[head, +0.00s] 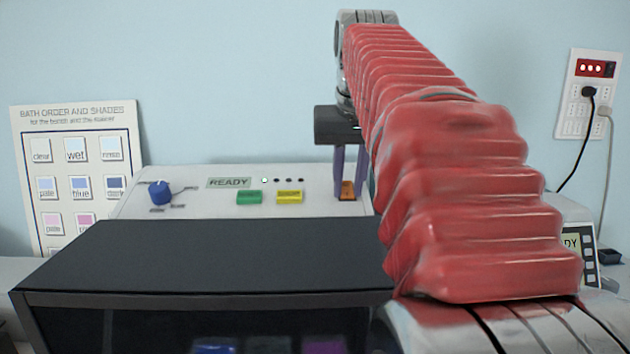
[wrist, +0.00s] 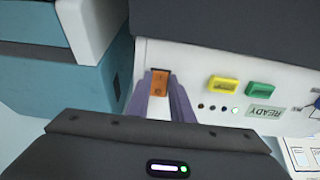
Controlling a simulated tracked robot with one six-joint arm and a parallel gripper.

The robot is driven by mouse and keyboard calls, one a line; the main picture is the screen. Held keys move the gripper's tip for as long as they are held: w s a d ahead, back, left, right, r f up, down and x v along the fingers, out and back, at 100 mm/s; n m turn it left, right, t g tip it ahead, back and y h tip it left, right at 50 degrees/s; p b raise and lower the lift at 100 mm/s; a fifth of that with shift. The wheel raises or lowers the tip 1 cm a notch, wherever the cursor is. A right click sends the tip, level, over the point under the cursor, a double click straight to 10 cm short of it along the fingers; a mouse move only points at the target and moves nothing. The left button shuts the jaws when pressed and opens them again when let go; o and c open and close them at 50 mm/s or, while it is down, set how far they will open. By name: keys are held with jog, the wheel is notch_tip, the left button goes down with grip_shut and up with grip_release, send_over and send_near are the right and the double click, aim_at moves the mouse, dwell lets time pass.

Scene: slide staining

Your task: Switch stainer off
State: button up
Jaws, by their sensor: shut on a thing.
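The stainer (head: 130,206) is a white-panelled machine with a dark front cover. Its panel display (head: 229,183) reads READY, with one small lamp lit beside it. An orange rocker switch (head: 347,190) sits at the panel's right; it also shows in the wrist view (wrist: 160,80). My gripper (head: 348,196) points down at the switch, its purple fingers on either side of it. In the wrist view my gripper (wrist: 163,84) has its fingertips at the switch's near end, shut on the switch. Which way the rocker is tipped I cannot tell.
A green button (head: 249,197), a yellow button (head: 289,197) and a blue knob (head: 160,193) are on the same panel. A shade chart (head: 75,148) stands at the left. A wall outlet with cords (head: 588,95) is at the right. A teal cabinet (wrist: 55,85) stands beside the stainer.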

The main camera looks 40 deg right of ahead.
grip_shut()
jog(key=shift+w+d+r+g+y, duration=0.1)
jog(key=shift+w+d+g+y, duration=0.05)
jog(key=shift+g+y, duration=0.2)
jog(key=shift+w+d+r+g+y, duration=0.1)
jog(key=shift+g+y, duration=0.15)
jog(key=shift+g, duration=0.7)
jog(key=o, duration=0.6)
grip_release()
jog(key=shift+o, duration=0.2)
jog(key=shift+w+y, duration=0.1)
jog(key=shift+y, duration=0.2)
